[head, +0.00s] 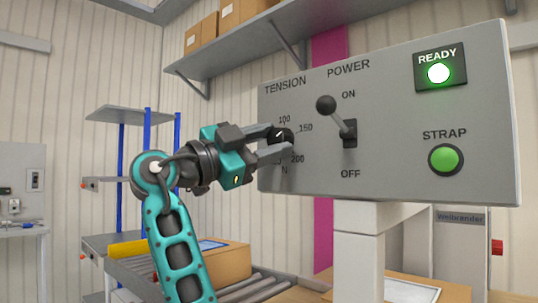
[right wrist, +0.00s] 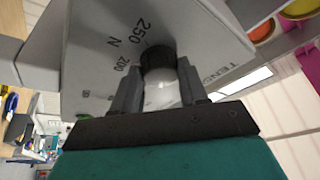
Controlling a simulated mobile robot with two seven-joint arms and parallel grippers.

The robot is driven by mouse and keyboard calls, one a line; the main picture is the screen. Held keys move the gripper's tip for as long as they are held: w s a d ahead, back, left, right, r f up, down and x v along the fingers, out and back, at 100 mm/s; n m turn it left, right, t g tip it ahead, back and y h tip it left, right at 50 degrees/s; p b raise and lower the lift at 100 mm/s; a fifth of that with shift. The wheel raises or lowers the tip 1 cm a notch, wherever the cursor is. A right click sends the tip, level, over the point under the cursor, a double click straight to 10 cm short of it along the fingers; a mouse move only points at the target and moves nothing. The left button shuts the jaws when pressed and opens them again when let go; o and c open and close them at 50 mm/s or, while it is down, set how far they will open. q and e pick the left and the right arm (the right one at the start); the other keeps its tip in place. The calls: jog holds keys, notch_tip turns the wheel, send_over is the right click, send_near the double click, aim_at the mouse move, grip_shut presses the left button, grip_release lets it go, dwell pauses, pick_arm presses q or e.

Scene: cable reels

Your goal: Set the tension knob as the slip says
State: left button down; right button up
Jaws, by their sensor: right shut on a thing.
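The black tension knob (head: 284,134) is on the left of the grey control panel (head: 400,120), with a scale around it reading 100, 150 and 200. A small white mark on the knob seems to point up, but its exact setting is unclear. My right gripper (head: 274,142) is shut on the knob, with one finger on either side. In the right wrist view, the knob (right wrist: 157,62) sits between the fingers, and 200, 250 and N show on the panel. A white sheet (head: 412,291) lies at the bottom right; I cannot read it or tell whether it is the slip.
The power lever (head: 338,118) is tilted up towards ON, just right of the knob. The READY lamp (head: 438,73) glows, above the green STRAP button (head: 446,159). A cardboard box (head: 222,263) is on the roller conveyor below my arm. A shelf (head: 225,50) hangs above.

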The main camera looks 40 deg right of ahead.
jog(key=shift+m+g+y, duration=0.4)
jog(key=shift+m+y, duration=0.1)
jog(key=shift+m, duration=0.9)
jog(key=shift+w, duration=0.1)
jog(key=o, duration=1.1)
jog(key=shift+c, duration=0.2)
jog(key=shift+a, duration=0.1)
jog(key=v, duration=1.2)
jog(key=shift+w+a+p, duration=0.15)
jog(key=shift+a+p, duration=0.2)
jog(key=shift+p, duration=0.05)
jog(key=shift+f, duration=0.1)
